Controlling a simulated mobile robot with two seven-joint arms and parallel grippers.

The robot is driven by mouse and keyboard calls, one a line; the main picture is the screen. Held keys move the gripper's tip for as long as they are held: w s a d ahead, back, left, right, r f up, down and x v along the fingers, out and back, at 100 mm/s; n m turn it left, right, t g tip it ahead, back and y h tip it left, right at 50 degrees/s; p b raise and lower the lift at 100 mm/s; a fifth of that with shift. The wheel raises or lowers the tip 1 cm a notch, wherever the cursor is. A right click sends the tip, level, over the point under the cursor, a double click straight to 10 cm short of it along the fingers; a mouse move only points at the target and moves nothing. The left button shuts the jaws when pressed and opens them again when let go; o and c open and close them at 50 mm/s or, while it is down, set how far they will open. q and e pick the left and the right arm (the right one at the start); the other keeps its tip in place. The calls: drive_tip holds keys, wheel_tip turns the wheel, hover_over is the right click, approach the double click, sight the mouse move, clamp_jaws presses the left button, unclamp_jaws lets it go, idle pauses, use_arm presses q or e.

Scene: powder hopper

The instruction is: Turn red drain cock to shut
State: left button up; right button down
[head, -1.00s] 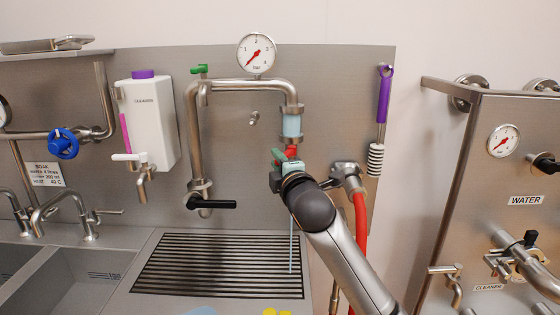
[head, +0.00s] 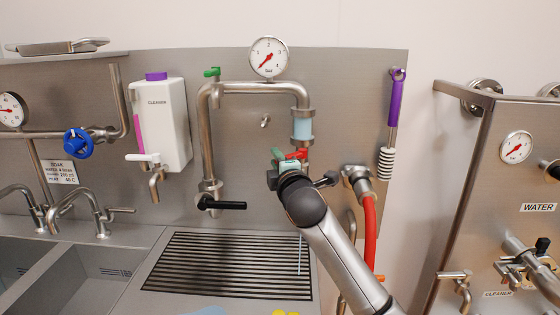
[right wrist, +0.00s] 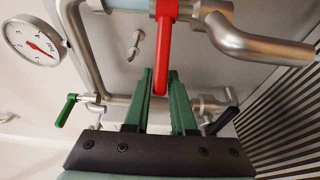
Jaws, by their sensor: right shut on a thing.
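The red drain cock handle (head: 298,154) sits on the pipe just below a pale blue sight section (head: 302,128). In the right wrist view the red handle (right wrist: 163,45) reaches from the pipe down between the green fingers. My right gripper (head: 284,161) is shut on this handle; it also shows in the right wrist view (right wrist: 161,100). In the head view the gripper and arm hide most of the cock's body and outlet. A thin pale stream (head: 299,257) shows above the drain grate. My left gripper is not in view.
A green-handled cock (head: 212,72), a gauge (head: 269,57) and a black lever (head: 222,205) are on the same pipework. A red hose (head: 370,235) hangs to the right. The slatted grate (head: 215,265) is clear. A white cleaner container (head: 163,125) hangs left.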

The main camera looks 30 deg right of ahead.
drive_tip(key=shift+r, duration=0.15)
drive_tip(key=shift+x, duration=0.85)
drive_tip(key=shift+w, duration=0.1)
drive_tip(key=shift+x, duration=0.85)
drive_tip(key=shift+d, duration=0.1)
